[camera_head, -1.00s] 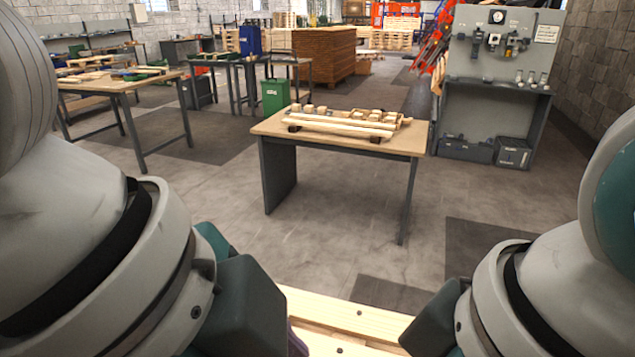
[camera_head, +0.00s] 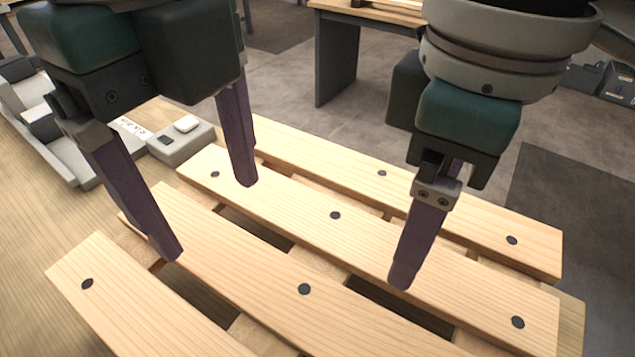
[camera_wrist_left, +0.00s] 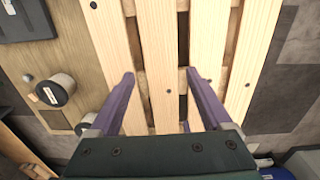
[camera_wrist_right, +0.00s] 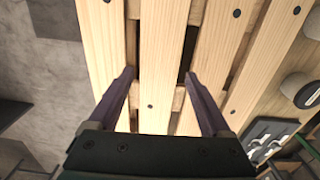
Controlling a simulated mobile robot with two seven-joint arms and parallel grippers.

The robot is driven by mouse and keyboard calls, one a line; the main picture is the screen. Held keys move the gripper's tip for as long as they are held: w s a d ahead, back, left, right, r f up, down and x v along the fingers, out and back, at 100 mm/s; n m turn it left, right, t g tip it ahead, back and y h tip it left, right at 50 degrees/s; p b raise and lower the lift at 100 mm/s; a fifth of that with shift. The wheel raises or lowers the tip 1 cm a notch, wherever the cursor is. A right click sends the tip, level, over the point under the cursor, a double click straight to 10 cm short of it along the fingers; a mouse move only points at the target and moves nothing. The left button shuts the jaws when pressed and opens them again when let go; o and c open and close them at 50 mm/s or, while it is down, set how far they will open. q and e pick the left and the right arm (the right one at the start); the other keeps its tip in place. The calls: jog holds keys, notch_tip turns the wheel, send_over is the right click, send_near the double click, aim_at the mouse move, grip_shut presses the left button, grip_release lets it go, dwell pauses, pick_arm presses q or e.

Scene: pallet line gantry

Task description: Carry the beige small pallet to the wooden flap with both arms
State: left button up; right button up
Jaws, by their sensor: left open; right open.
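The beige small pallet (camera_head: 300,205) lies flat below me in the head view, with pale wooden slats and dark nail heads. It also fills the middle of the left wrist view (camera_wrist_left: 155,45) and the right wrist view (camera_wrist_right: 158,45). My left gripper (camera_head: 208,218) is open over the pallet's left part, its fingers spread across slats. My right gripper (camera_head: 404,280) is over the right part; one finger shows clearly in the head view, and the right wrist view shows it open (camera_wrist_right: 158,76). Neither gripper holds anything. I cannot pick out the wooden flap.
The pallet rests at a wooden surface (camera_head: 40,225). At its left are a grey holder (camera_head: 50,130) and a small grey box with a white button (camera_head: 182,135). A table (camera_head: 340,60) stands beyond the pallet, across open floor.

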aim_at(233, 258)
pick_arm(q)
notch_tip(233, 258, down, 10)
pick_arm(e)
notch_tip(233, 258, down, 10)
pick_arm(q)
grip_shut()
pick_arm(e)
grip_shut()
pick_arm(q)
jog(key=shift+r, duration=0.1)
pick_arm(e)
jog(key=shift+r, duration=0.1)
dwell(0.3)
